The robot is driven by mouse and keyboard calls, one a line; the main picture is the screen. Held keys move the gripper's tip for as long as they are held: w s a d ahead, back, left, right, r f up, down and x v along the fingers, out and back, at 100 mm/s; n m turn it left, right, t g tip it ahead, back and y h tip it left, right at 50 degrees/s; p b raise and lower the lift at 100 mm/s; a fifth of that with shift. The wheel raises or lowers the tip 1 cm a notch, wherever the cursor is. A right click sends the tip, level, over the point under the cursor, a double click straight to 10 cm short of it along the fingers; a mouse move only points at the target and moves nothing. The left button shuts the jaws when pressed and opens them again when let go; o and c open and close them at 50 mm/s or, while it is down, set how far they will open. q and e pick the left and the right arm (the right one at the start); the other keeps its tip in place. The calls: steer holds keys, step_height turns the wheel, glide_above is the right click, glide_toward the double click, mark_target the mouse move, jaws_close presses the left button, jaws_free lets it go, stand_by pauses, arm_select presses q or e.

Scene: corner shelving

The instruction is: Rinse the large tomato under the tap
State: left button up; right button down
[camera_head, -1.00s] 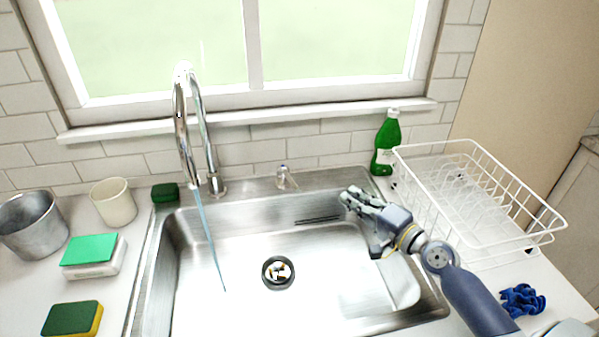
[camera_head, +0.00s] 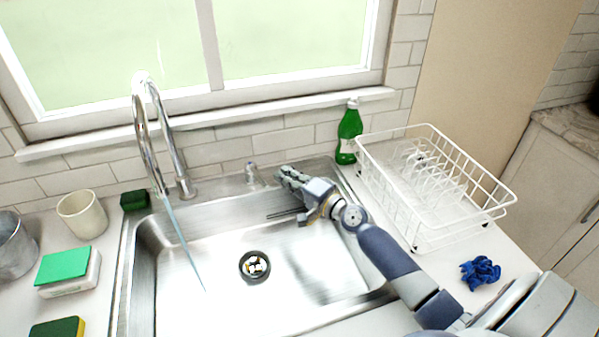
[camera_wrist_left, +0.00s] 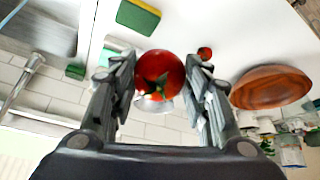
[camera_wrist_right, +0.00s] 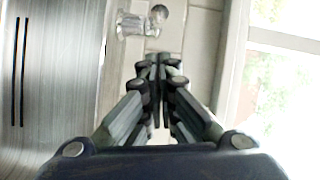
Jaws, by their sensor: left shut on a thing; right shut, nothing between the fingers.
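The large red tomato (camera_wrist_left: 160,76) is held between the fingers of my left gripper (camera_wrist_left: 160,84), green stem showing, in the left wrist view. This gripper is outside the head view. The tap (camera_head: 160,130) stands behind the sink, and a thin stream of water (camera_head: 185,245) falls from its spout into the basin. My right gripper (camera_head: 285,175) is shut and empty at the sink's back edge, just right of the small metal tap lever (camera_head: 253,174). The lever also shows beyond the fingertips in the right wrist view (camera_wrist_right: 140,22); contact is not clear.
The sink basin (camera_head: 215,290) is empty around its drain. A dish rack (camera_head: 490,212), green bottle (camera_head: 349,130) and blue cloth (camera_head: 480,271) are on the right. A cup (camera_head: 82,215) and sponges stand on the left. A smaller tomato (camera_wrist_left: 205,53) and wooden bowl (camera_wrist_left: 270,88) show in the left wrist view.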

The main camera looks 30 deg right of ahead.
mark_target(257, 176)
arm_select(q)
steer(key=shift+s+a+r, duration=0.1)
steer(key=shift+r, duration=0.5)
arm_select(e)
steer(key=shift+a+f, duration=0.1)
steer(key=shift+a, duration=0.9)
arm_select(q)
steer(key=shift+r+p, duration=0.35)
steer(key=shift+p, duration=0.25)
arm_select(e)
steer(key=a, duration=0.2)
steer(key=shift+s+a, duration=0.25)
steer(key=shift+a, duration=0.05)
